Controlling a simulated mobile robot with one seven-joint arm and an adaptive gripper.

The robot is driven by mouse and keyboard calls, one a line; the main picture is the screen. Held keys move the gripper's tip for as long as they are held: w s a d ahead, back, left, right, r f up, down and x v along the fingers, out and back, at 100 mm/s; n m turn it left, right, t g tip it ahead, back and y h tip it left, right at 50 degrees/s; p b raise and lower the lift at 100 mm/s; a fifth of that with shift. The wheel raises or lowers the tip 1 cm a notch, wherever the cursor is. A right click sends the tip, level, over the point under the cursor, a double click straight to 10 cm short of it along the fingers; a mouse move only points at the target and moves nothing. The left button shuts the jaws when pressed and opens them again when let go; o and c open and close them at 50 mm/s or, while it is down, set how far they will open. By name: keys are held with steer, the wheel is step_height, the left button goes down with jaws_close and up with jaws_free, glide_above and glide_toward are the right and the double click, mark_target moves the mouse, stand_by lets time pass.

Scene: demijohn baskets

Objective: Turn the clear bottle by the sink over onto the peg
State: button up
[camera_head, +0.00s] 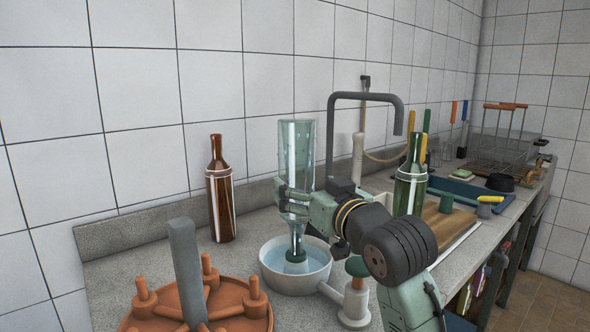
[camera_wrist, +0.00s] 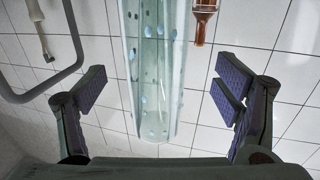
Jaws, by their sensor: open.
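The clear bottle (camera_head: 297,148) is upside down, its neck pointing down into a white bowl (camera_head: 290,285) of bluish liquid. Its mouth is at a dark green piece (camera_head: 296,264) in the bowl's middle; the exact contact is hard to see. My gripper (camera_head: 292,200) is at the bottle's shoulder, hiding part of it. In the wrist view my gripper (camera_wrist: 163,85) is open, with the bottle (camera_wrist: 153,75) between the spread fingers and gaps on both sides. Droplets show on the glass. Upright orange pegs (camera_head: 207,268) stand on a round orange rack (camera_head: 240,312) at front left.
A brown bottle (camera_head: 220,195) stands behind, left of the clear one. A green bottle (camera_head: 409,178) stands right of my wrist. A grey tap (camera_head: 366,96) arches behind. A grey post (camera_head: 187,270) rises from the rack. A green-topped knob (camera_head: 356,268) is beside the bowl.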

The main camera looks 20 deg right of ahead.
steer(key=w+p, duration=0.2)
steer(key=w, duration=0.4)
steer(key=shift+r, duration=0.15)
steer(key=shift+w, duration=0.1)
steer(key=shift+c, duration=0.5)
steer(key=c, duration=1.6)
